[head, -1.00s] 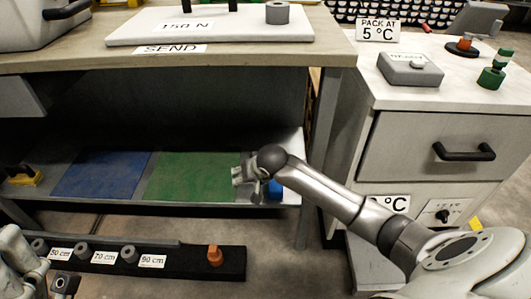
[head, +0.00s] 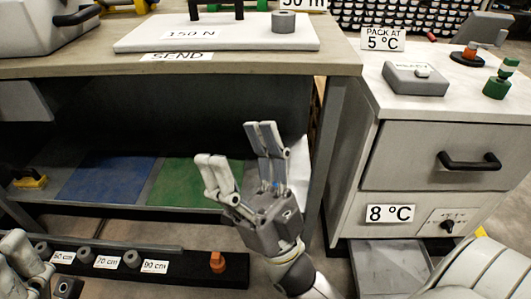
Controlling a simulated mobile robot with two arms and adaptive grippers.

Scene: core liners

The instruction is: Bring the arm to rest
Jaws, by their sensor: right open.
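My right gripper (head: 240,160) points up in the lower middle of the head view, in front of the bench's lower shelf. Its two fingers are spread apart with nothing between them. It covers part of the green mat (head: 188,183). A bit of blue shows between its fingers; I cannot tell what it belongs to. My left gripper (head: 40,280) is at the lower left edge, cut off by the frame, and its jaw state is unclear.
The bench (head: 345,60) carries a white plate marked 150 N (head: 215,40). A blue mat (head: 105,179) lies on the lower shelf. A dark rail (head: 180,272) with grey rings and an orange piece (head: 217,262) is below. A drawer cabinet (head: 400,150) stands at right.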

